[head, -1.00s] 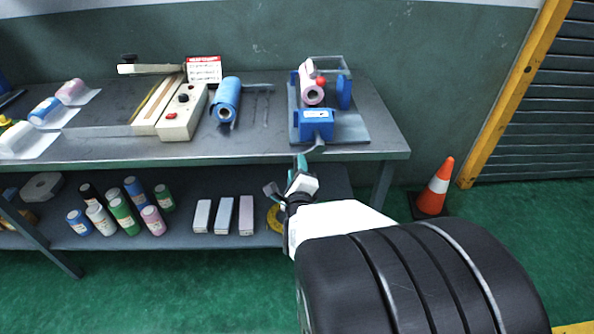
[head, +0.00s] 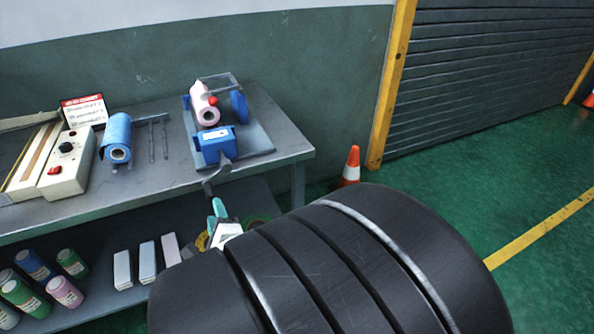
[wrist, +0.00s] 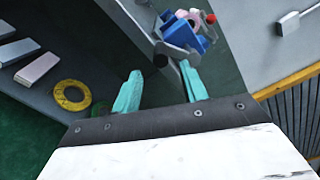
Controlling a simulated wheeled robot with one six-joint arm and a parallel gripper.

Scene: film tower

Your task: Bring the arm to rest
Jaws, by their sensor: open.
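In the head view my gripper (head: 214,207) is mostly hidden behind my own dark arm link, in front of the workbench edge. A blue film dispenser (head: 215,143) with a pink roll (head: 205,106) stands on the workbench (head: 185,178) just beyond it. The dispenser also shows past the fingertips in the wrist view (wrist: 187,36).
A blue roll (head: 116,138) and a sealer (head: 65,165) sit on the bench. Bottles (head: 66,291) and boxes (head: 147,261) fill the lower shelf. A yellow tape ring (wrist: 72,95) lies there. An orange cone (head: 351,166) stands by the bench end.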

